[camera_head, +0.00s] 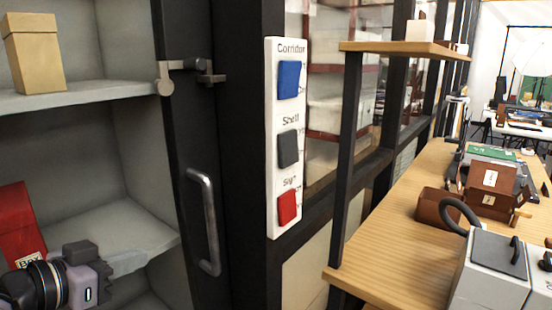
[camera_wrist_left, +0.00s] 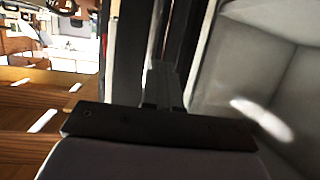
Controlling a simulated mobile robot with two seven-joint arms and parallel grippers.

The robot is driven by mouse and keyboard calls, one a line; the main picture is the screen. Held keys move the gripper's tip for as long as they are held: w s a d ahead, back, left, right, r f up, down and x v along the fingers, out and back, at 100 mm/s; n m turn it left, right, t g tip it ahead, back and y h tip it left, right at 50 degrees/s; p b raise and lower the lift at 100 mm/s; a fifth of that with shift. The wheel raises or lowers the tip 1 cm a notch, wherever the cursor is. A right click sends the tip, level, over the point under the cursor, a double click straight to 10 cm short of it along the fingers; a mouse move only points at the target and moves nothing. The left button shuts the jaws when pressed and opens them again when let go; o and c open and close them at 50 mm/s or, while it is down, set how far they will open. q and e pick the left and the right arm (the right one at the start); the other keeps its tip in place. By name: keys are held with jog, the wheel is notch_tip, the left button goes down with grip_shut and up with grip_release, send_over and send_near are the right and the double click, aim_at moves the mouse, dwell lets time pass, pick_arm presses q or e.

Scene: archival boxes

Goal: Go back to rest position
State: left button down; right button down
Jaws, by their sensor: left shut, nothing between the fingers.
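My left gripper (camera_head: 132,262) reaches in from the lower left in the head view, in front of the grey cabinet shelves. Its fingers are closed together and hold nothing. In the left wrist view, the closed fingers (camera_wrist_left: 163,85) point away from the camera, with the grey cabinet interior to the right. My right gripper is in neither view.
The open cabinet shelf (camera_head: 85,97) holds a tan box (camera_head: 36,58); a red box (camera_head: 20,225) stands lower. A metal door handle (camera_head: 204,222) and a button panel (camera_head: 287,140) are right of the gripper. A wooden table (camera_head: 390,245) carries brown boxes (camera_head: 490,188).

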pick_arm(q)
jog(key=s+d+f+n+g+y, duration=0.1)
jog(key=s+f+g+y, duration=0.1)
jog(key=s+f, duration=0.5)
jog(key=s+d+f+n+g+y, duration=0.15)
jog(key=s+f, duration=0.25)
jog(key=f, duration=0.7)
jog(key=s+a+f+n+g+y, duration=0.1)
jog(key=s+f+g+y, duration=0.2)
jog(key=s, duration=0.4)
jog(key=s+a+f+g, duration=0.1)
jog(key=s+f+g, duration=0.2)
jog(key=s+f, duration=0.3)
jog(key=w+d+f+t+h, duration=0.2)
jog(key=w+d+f+t, duration=0.1)
jog(key=w+f+t, duration=0.3)
jog(key=shift+f+t, duration=0.75)
jog(key=shift+f, duration=0.1)
